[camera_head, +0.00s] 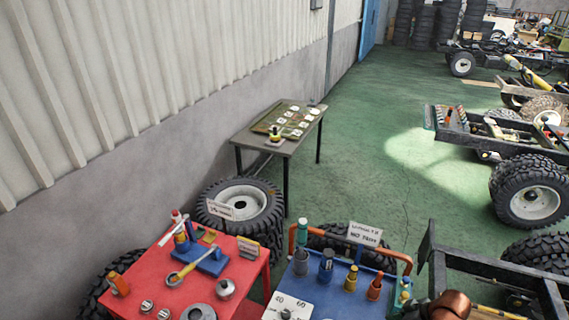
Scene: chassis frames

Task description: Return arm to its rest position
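Neither of my grippers shows in the head view, and no arm of mine can be made out with certainty. A rounded copper-brown shape (450,305) is cut off by the bottom edge at the right; I cannot tell what it is. In front of me stand a red table (165,268) at bottom left and a blue cart top (335,302) at bottom centre. Both carry tools, sockets and small parts.
An orange handle rail (388,250) rises behind the blue top. A dark table (290,147) with a parts board stands farther back. Chassis frames (490,130) fill the right. Green floor (385,150) between is clear.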

